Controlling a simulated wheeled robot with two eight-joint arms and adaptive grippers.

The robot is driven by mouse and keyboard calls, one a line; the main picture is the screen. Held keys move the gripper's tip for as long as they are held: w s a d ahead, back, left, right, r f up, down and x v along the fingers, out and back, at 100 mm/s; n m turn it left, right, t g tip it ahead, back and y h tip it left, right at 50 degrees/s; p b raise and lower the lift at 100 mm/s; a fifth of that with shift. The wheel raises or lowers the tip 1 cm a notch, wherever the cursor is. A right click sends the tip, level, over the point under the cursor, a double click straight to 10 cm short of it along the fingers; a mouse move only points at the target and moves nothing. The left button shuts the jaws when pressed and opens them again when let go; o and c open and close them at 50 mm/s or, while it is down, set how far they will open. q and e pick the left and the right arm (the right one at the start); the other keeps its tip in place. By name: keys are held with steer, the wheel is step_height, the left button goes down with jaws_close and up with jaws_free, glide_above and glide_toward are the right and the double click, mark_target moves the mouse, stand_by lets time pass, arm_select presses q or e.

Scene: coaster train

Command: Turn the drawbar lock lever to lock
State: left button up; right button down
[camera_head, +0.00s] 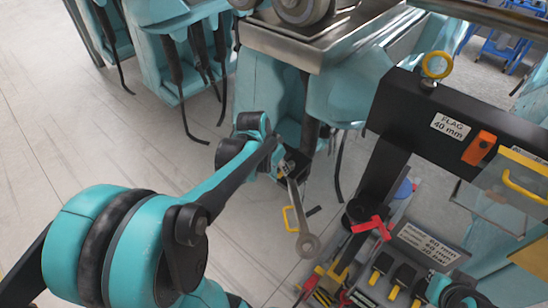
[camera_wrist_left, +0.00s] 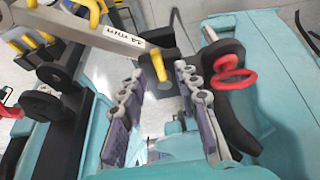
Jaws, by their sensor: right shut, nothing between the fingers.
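I cannot say for sure which part is the drawbar lock lever. A red lever-like piece (camera_head: 370,228) sits by a black knob on the frame at right. In the left wrist view, a labelled grey bar (camera_wrist_left: 85,28) crosses the top, and a yellow handle (camera_wrist_left: 159,66) stands beyond the fingers. My left gripper (camera_wrist_left: 163,105) has its fingers wide apart with nothing visibly held. In the head view its fingers are mostly hidden. My right gripper (camera_head: 452,292) is shut and empty at the bottom right, partly cut off.
A black frame (camera_head: 425,110) with a FLAG sign stands at right. Several yellow-and-black handles (camera_head: 392,275) and a label plate (camera_head: 428,244) lie below it. A red loop (camera_wrist_left: 232,70) is right of my left fingers. Floor (camera_head: 60,130) at left is clear.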

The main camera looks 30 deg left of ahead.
arm_select(q)
steer(key=v, duration=0.9)
steer(key=shift+s, duration=0.1)
